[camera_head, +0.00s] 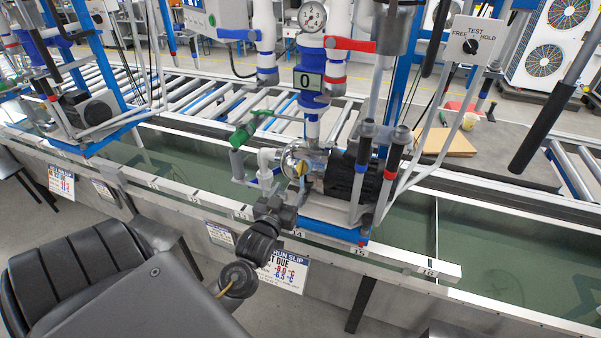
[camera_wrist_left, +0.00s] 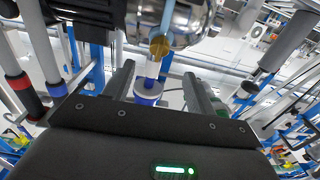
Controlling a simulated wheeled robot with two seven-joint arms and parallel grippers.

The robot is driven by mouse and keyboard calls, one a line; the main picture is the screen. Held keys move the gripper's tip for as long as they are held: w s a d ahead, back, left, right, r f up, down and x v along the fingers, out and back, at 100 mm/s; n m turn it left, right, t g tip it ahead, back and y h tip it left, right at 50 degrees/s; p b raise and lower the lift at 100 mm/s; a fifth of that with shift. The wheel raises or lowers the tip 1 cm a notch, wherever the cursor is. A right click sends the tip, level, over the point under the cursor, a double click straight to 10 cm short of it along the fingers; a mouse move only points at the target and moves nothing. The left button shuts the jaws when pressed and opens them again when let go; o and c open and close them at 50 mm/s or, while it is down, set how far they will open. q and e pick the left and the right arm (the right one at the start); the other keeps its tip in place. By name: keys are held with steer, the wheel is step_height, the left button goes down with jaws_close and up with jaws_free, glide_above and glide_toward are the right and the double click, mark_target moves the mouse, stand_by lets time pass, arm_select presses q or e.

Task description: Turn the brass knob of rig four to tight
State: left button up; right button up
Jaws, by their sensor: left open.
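The brass knob (camera_head: 301,169) is a small round piece on the silver pump head of the middle rig, low on its front. It also shows in the left wrist view (camera_wrist_left: 159,46), under the shiny pump housing (camera_wrist_left: 178,18). My left gripper (camera_head: 276,204) is just below and in front of the pump head. In the left wrist view my left gripper (camera_wrist_left: 157,78) has its two fingers apart, with the knob just past their tips, roughly between them. Nothing is held. I cannot read a rig number or the knob's markings. My right gripper is out of view.
The rig carries a pressure gauge (camera_head: 312,17), a red lever (camera_head: 348,45), a green-handled valve (camera_head: 243,136) and a black motor (camera_head: 346,176). A TEST switch box (camera_head: 474,42) stands to the right. A long water trough (camera_head: 400,225) runs beneath, with a hanging slip (camera_head: 283,271) on its front.

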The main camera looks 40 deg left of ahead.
mark_target(300, 172)
arm_select(q)
steer(key=p+x, duration=0.1)
steer(key=x, duration=0.7)
steer(key=shift+w+a+p, duration=0.1)
steer(key=shift+w+p, duration=0.2)
steer(key=shift+w, duration=0.05)
steer(key=shift+x, duration=0.8)
steer(key=shift+f, duration=0.1)
steer(key=c, duration=1)
